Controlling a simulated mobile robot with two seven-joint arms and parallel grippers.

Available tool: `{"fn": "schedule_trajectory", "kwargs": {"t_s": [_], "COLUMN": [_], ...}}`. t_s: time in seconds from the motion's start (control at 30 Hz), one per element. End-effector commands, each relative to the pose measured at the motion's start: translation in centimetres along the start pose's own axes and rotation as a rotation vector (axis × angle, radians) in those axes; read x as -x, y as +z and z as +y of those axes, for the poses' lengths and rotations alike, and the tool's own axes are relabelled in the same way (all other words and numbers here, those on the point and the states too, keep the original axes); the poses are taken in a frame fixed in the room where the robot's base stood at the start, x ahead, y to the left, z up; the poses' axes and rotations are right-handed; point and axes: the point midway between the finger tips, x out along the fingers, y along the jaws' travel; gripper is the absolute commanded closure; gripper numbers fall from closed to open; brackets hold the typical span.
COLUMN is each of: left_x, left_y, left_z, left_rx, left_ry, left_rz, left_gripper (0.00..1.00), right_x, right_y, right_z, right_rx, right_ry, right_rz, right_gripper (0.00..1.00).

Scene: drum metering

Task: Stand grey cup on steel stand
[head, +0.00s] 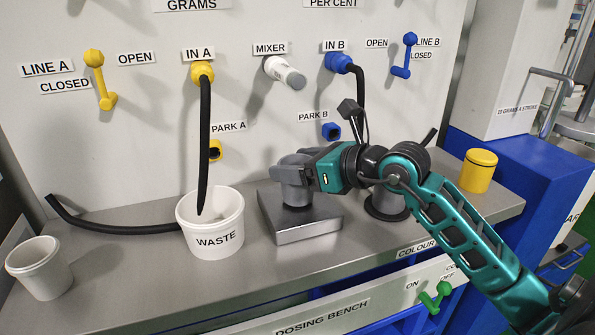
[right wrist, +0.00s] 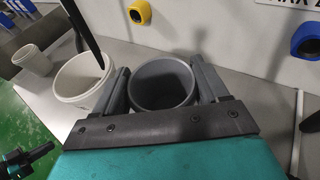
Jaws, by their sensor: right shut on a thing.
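The grey cup (head: 297,194) is upright on the flat steel stand (head: 308,232), its base seeming to touch the plate. My right gripper (head: 294,172) is shut on the cup near its rim and hides part of it in the head view. In the right wrist view the grey cup (right wrist: 163,88) is between the two fingers of my right gripper (right wrist: 163,78), and its inside looks empty. My left gripper is outside the head view. A teal and black part, seemingly of my left arm, shows at the lower left of the right wrist view, too small to read.
A white WASTE tub (head: 214,240) stands just left of the stand, with a black hose (head: 204,145) hanging into it. A white cup (head: 39,268) is at the far left. A yellow pot (head: 478,172) and a dark round base (head: 387,207) are to the right. The front bench strip is clear.

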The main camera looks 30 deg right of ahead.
Motion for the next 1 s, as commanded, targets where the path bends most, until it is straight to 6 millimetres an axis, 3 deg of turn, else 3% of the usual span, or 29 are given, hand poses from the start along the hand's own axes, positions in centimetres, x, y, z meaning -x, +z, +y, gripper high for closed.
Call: {"fn": "schedule_trajectory", "kwargs": {"t_s": [0.4,0.43,0.7,1.0], "left_x": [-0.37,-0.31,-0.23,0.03], "left_y": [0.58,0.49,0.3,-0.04], "left_z": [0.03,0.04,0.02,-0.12], "left_rx": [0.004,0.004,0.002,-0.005], "left_ry": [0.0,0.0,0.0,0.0], "left_rz": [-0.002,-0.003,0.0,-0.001], "left_gripper": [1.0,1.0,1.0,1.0], "right_x": [-0.3,-0.27,-0.26,-0.11], "right_y": [-0.97,-0.88,-0.83,-0.35], "right_z": [-0.01,-0.01,-0.01,-0.01], "right_rx": [0.001,0.001,0.001,0.001], "right_ry": [-0.001,-0.001,-0.001,-0.001], "right_rz": [-0.001,-0.001,-0.001,-0.001], "right_gripper": [0.62,0.25,0.01,0.01]}}
